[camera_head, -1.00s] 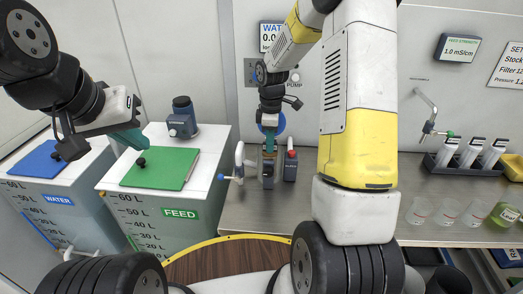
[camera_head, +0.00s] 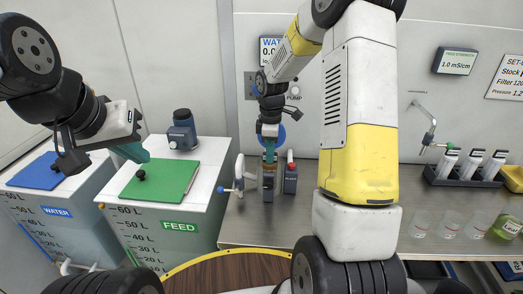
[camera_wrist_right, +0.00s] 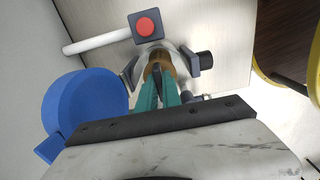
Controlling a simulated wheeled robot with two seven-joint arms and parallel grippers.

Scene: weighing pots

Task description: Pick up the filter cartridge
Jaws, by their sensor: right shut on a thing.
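The filter cartridge (camera_wrist_right: 153,69) shows as a brown round end between the green fingertips in the right wrist view. My right gripper (camera_wrist_right: 158,84) is shut on it. Its lower part is hidden, so I cannot tell whether it is raised. Grey housing parts (camera_wrist_right: 189,62) stand close around it. In the head view, my right gripper (camera_head: 270,155) points straight down over the small filter stand (camera_head: 268,184) on the steel bench. My left gripper (camera_head: 130,152) hangs above the feed tank's green lid; its green fingers overlap, so its opening is unclear.
A blue round part (camera_wrist_right: 80,108) lies beside my right fingers. A box with a red button (camera_wrist_right: 147,26) stands close to the stand. The feed tank (camera_head: 180,227) is left of it. Several cups (camera_head: 450,222) and a rack (camera_head: 465,178) stand at the right.

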